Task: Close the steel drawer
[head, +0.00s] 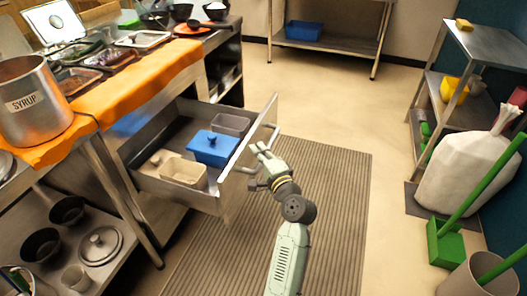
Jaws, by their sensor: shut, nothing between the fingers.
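The steel drawer (222,187) stands pulled out from under the counter on the left in the head view. Its bar handle (268,131) is on the front panel, facing right. Inside lie a blue lidded box (213,147), a beige tray (184,172) and a grey container (231,124). My gripper (258,150) is at the front panel, close to the handle. Its fingers are shut and hold nothing. Whether it touches the drawer front or handle, I cannot tell.
A counter with an orange cloth (150,78) and a syrup pot (36,105) is above the drawer. A ribbed mat (335,200) covers the floor.

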